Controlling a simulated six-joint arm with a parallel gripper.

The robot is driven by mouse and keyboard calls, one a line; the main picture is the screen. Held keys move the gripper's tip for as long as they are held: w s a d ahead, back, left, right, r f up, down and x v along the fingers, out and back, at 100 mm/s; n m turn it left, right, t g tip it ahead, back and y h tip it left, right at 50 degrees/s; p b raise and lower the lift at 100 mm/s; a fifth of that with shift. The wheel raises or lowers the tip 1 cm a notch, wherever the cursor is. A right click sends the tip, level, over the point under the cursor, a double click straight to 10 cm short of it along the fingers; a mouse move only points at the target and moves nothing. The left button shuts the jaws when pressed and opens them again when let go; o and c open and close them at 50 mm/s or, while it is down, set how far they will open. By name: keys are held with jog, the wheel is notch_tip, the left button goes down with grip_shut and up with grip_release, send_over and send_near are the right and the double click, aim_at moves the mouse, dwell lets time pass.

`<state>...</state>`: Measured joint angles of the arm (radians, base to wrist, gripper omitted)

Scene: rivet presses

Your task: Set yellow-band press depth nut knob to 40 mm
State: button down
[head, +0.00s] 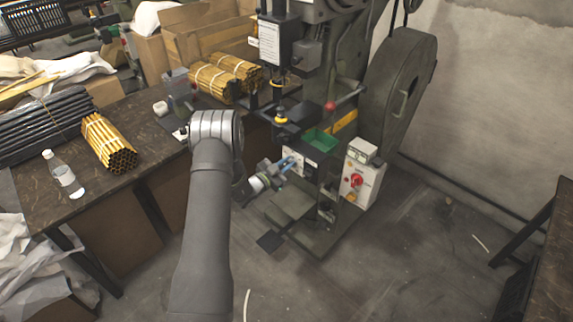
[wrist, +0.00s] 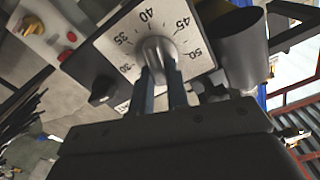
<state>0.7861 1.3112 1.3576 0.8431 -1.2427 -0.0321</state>
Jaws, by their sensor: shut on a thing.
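The press with the yellow band (head: 343,122) stands right of the workbench. A white dial plate (wrist: 190,40) marked 30, 35, 40, 45 and 50 fills the upper middle of the wrist view. The grey depth nut knob (wrist: 154,46) sits at its middle, under the 40 mark. My gripper (wrist: 159,74) is shut on the knob, one finger on each side. The fingers hide the knob's lower part, and I cannot tell exactly which value it points to. In the head view my gripper (head: 287,166) reaches the plate on the press front.
A control box (head: 358,182) with a red switch stands right of my gripper. A small black knob (wrist: 103,91) is left of the dial, and a dark cylinder (wrist: 238,50) is close on its right. A green tray (head: 318,140) sits above. Bare floor lies to the right.

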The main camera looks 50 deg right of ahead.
jog(key=c, duration=1.4)
grip_release()
jog(key=shift+a, duration=0.15)
jog(key=a, duration=1.7)
jog(key=d, duration=1.7)
jog(key=shift+d, duration=0.2)
